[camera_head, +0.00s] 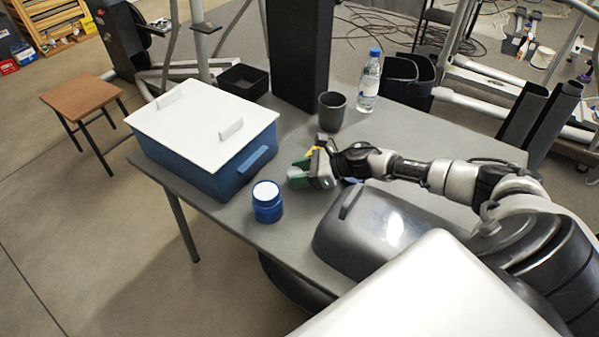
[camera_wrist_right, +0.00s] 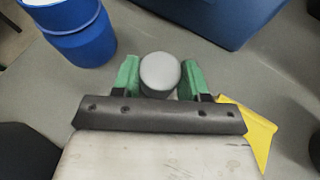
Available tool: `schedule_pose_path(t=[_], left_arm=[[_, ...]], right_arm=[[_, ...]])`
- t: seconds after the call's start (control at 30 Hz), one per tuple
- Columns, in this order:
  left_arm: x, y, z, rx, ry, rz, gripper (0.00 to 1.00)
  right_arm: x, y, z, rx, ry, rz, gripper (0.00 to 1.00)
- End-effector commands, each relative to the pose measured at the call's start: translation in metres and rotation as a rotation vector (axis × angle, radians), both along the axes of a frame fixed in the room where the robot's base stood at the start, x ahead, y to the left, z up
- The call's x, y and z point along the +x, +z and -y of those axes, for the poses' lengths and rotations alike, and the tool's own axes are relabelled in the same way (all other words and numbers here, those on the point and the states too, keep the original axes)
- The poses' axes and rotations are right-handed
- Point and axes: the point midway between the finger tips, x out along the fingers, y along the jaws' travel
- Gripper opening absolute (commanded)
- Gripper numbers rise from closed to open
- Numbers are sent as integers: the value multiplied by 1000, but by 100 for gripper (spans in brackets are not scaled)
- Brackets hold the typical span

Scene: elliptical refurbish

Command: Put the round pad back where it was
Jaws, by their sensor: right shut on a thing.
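The round pad is a small grey disc (camera_wrist_right: 160,73) between the green fingers of my right gripper (camera_wrist_right: 160,80) in the wrist view. The gripper is shut on it. In the head view my right gripper (camera_head: 297,174) is over the grey table (camera_head: 290,222), between the blue box and the dark metallic case. The pad is mostly hidden there by the fingers. Its height above the table is hard to tell. My left gripper is not in view.
A blue box with a white lid (camera_head: 200,115) stands left. A blue jar with a white top (camera_head: 267,202) is near the front edge. A dark metallic case (camera_head: 365,235), grey cup (camera_head: 331,112), bottle (camera_head: 369,82) and black column (camera_head: 299,50) stand around. A yellow piece (camera_wrist_right: 255,135) lies beside the gripper.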

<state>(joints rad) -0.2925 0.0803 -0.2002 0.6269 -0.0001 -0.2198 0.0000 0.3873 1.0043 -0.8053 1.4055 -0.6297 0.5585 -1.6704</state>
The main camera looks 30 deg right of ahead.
Motion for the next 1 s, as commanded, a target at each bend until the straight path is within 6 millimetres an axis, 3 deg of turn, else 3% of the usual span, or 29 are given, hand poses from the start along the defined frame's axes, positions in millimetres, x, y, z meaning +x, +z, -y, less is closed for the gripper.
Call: schedule_pose_path(t=[0.17,0.2,0.33,0.73,1.0], left_arm=[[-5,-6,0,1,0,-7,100],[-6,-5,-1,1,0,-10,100],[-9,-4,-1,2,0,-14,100],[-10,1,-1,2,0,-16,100],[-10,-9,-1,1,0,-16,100]], right_arm=[[0,-5,0,1,0,-1,23],[0,-3,0,1,0,-1,48],[0,-3,0,1,0,-1,68],[-1,3,1,-1,-1,0,69],[-35,19,41,-4,-2,-6,69]])
